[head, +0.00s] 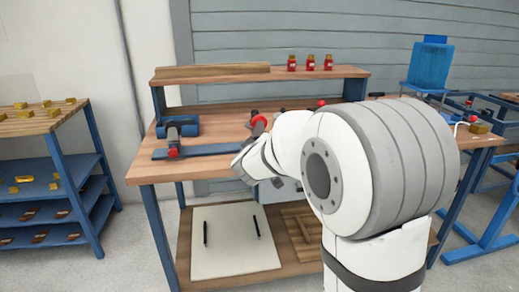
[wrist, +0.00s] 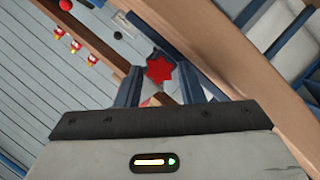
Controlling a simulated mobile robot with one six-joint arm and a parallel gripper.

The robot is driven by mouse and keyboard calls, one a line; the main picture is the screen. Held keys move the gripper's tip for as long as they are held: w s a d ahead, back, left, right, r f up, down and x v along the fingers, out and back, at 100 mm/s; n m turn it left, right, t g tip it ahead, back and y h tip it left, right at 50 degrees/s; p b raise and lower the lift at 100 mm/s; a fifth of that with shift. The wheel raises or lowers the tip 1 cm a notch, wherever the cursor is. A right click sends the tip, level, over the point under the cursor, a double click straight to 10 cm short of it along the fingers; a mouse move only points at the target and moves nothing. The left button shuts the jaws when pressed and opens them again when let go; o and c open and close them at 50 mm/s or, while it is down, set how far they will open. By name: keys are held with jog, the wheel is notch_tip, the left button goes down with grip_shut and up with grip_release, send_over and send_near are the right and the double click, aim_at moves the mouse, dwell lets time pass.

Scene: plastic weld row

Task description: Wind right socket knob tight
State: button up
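A red star-shaped knob (wrist: 158,68) shows in the wrist view, beside a blue bar. My gripper (wrist: 160,88) is open, its two dark blue fingers on either side of the knob with a visible gap to it. I cannot tell how deep the knob sits between the fingertips. A blue socket fixture (head: 178,127) with a red knob (head: 173,152) stands at the bench's left. Another red knob or handle (head: 259,121) shows just left of my arm.
The wooden bench (head: 146,170) has a raised shelf (head: 345,71) with three red jars (head: 310,62). A blue bar (head: 215,150) lies along the bench front. A blue rack (head: 75,175) stands left, a blue water container (head: 430,65) right. The lower shelf holds a white board (head: 230,240).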

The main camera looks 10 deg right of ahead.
jog(key=shift+c, duration=0.4)
jog(key=c, duration=0.6)
jog(key=shift+r, duration=0.1)
